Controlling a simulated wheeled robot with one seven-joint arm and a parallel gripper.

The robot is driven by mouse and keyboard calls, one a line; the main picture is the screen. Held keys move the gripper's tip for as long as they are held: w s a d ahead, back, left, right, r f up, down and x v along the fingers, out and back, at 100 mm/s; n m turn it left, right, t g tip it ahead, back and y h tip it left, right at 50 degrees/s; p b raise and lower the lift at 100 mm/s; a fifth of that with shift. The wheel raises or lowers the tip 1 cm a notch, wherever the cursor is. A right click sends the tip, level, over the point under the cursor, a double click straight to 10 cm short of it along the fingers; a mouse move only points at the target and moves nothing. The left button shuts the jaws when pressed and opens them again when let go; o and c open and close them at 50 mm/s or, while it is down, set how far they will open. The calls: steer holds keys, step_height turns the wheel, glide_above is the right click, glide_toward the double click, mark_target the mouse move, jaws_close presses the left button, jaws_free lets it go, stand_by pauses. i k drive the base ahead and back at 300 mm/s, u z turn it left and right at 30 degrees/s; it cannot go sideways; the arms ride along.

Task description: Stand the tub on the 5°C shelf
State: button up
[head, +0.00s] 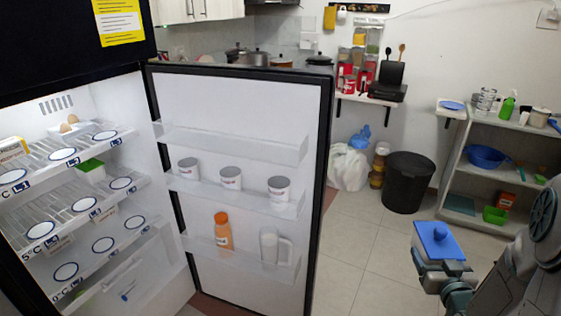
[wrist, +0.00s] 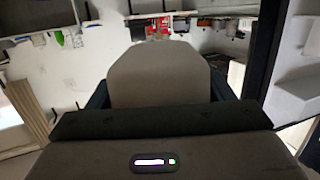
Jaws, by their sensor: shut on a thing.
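The tub (head: 438,240) has a blue lid with a knob and pale sides. It is upright in my gripper (head: 447,270), at the lower right of the head view, well apart from the fridge. My gripper is shut on it. In the wrist view a grey shape (wrist: 158,73) fills the middle between the dark jaws, apparently the tub's side. The 5°C shelf (head: 75,230) is the middle fridge shelf at left, its label on the front edge. White discs with blue rings lie along it, and a green-topped box (head: 91,170) stands at its back.
The fridge door (head: 240,110) stands open between the shelves and my gripper, with cups, an orange bottle (head: 223,231) and a jug (head: 270,246) in its racks. A black bin (head: 408,182) and a shelf unit (head: 500,150) stand behind. The floor between is clear.

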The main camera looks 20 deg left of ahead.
mark_target(55, 216)
steer(key=u, duration=2.75)
steer(key=i, duration=1.1)
